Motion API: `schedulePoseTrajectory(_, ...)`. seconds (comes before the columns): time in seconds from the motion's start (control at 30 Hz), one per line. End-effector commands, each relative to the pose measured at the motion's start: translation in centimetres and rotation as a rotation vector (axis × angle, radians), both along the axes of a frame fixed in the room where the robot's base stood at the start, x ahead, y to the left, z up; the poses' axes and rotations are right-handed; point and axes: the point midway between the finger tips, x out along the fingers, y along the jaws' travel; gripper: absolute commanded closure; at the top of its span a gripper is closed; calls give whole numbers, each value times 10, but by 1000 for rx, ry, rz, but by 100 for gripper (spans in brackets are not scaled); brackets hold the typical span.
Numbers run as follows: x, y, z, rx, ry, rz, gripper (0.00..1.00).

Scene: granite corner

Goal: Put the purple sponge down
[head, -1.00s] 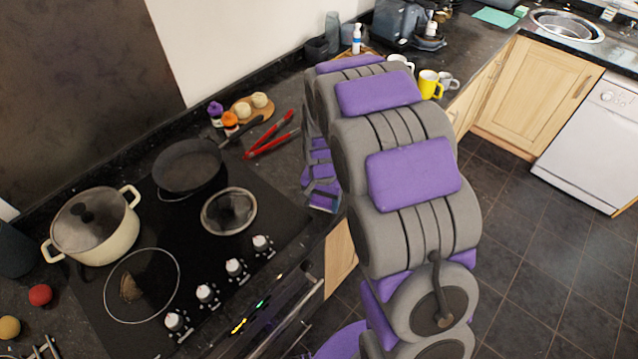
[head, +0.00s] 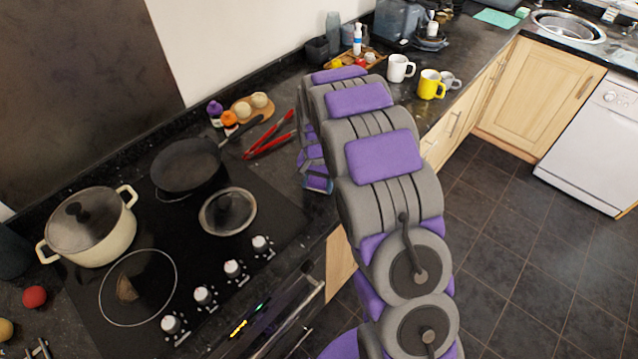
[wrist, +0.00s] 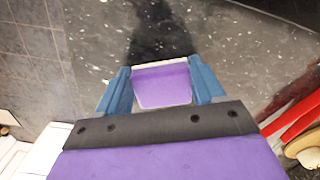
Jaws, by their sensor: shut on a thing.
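The purple sponge (wrist: 163,86) has a pale far edge and sits between the two blue fingers of my gripper (wrist: 162,88) in the wrist view. My gripper is shut on it. Speckled dark granite lies beyond the sponge, with a dark shadow on it; I cannot tell whether the sponge touches the stone. In the head view my gripper (head: 318,184) is over the counter to the right of the hob, partly hidden by my arm. The sponge cannot be made out clearly from the purple gripper parts there.
Red tongs (head: 268,137) lie left of my gripper. The hob (head: 215,262) holds a frying pan (head: 187,166), a cream pot (head: 92,228) and a loose lid (head: 228,211). A white mug (head: 399,68) and a yellow mug (head: 430,84) stand farther along the counter (head: 470,50).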

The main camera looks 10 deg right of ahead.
Motion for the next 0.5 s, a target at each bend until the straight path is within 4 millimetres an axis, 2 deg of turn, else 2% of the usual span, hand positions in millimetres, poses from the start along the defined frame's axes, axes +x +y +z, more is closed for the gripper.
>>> schedulePoseTrajectory(0.3, 0, -7, -3, 9, -2, 0, 57)
schedulePoseTrajectory(0.33, 0, -9, -4, 10, -3, 0, 31)
schedulePoseTrajectory(0.5, 0, -11, -3, 12, -3, -1, 15)
